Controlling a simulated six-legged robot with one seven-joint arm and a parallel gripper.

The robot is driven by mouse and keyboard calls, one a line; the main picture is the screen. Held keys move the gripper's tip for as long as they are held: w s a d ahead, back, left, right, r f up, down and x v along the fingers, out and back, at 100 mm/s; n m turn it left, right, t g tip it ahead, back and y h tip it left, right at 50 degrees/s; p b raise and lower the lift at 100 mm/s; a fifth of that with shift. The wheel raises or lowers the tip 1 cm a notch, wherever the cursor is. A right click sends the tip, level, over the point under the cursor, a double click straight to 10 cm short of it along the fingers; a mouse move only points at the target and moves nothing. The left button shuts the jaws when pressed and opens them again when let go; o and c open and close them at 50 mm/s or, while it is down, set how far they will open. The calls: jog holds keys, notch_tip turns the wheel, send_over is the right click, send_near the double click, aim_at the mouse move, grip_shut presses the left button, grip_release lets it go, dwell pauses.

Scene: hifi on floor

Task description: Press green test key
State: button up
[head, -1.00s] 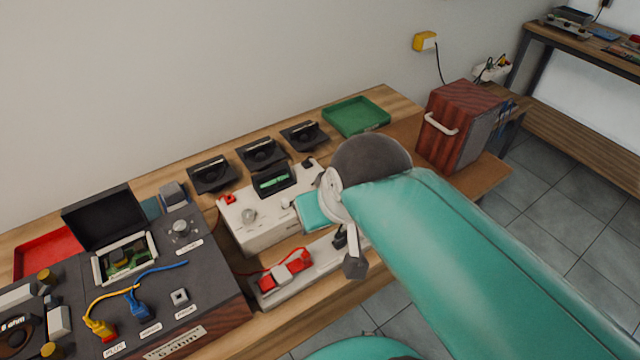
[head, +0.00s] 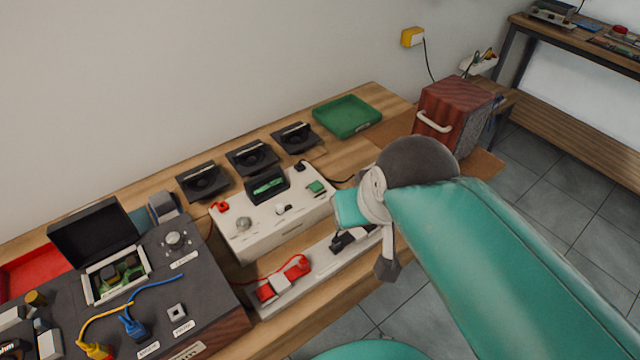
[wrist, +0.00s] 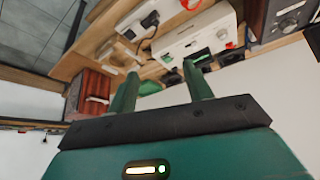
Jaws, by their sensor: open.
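A white test unit (head: 285,225) stands on the wooden bench, with a dark display, a knob and a small green key (head: 315,187) at the right of its top. The unit also shows upside down in the wrist view (wrist: 190,38), where the key looks like a small green patch (wrist: 167,58). My gripper (wrist: 160,68) is open and empty, its two green fingers apart and pointing toward the bench. The unit lies beyond the fingertips, and no contact with the key shows.
A white strip (head: 310,275) with red and black clips lies in front of the unit. A grey console (head: 200,270) is at the left. Black speakers (head: 252,158) and a green tray (head: 347,117) stand behind. A red-brown cabinet (head: 450,105) is at the right.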

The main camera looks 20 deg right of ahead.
jog(key=shift+a, duration=0.1)
dwell(0.3)
grip_shut()
dwell(1.6)
